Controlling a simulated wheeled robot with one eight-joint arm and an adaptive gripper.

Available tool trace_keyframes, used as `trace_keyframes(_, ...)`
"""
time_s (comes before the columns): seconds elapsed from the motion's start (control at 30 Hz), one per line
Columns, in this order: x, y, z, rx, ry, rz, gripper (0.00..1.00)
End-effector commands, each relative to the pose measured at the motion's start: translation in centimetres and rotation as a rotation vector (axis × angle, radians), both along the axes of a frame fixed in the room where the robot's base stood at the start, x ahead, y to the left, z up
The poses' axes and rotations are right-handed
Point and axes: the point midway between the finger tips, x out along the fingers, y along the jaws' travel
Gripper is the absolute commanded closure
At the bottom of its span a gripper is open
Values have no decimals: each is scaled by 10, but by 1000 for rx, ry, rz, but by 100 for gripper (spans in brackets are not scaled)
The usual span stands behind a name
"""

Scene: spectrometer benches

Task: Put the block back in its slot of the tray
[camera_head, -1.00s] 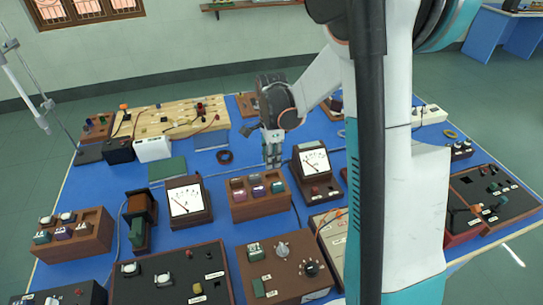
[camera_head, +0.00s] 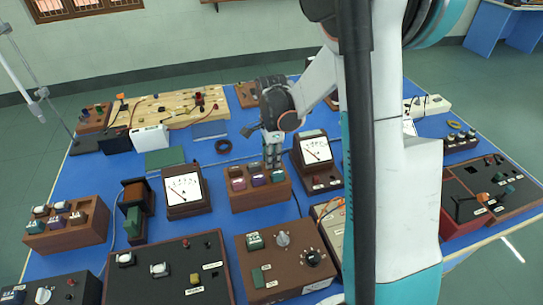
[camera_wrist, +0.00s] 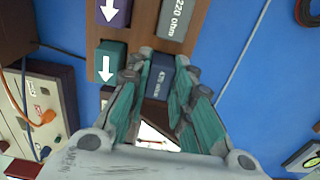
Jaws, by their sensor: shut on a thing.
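The brown wooden tray (camera_head: 258,198) stands mid-table and holds several small coloured blocks. In the wrist view, part of the tray (camera_wrist: 189,46) shows with a purple block (camera_wrist: 114,12), a grey "220 ohm" block (camera_wrist: 175,18) and a green arrow block (camera_wrist: 110,62). My gripper (camera_head: 272,164) points down at the tray's back right part. In the wrist view, my gripper (camera_wrist: 158,85) is shut on a dark blue-grey block (camera_wrist: 157,78), whose label looks like 470 ohm. This block is beside the green one. I cannot tell how deep it sits in a slot.
A white-faced meter (camera_head: 315,150) stands close right of the tray, another meter (camera_head: 184,187) to its left. A control box with knobs (camera_head: 285,262) is in front. Bare blue table shows behind the tray, near a dark ring (camera_head: 223,146).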

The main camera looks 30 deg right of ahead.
Motion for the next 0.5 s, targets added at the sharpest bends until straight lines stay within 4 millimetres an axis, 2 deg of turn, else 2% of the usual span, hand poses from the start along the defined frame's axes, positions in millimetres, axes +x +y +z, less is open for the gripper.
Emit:
trace_keyframes(0.43,0,0,-5,0,0,0,100)
trace_keyframes(0.47,0,0,-5,0,0,0,72)
trace_keyframes(0.5,0,0,-5,0,0,0,63)
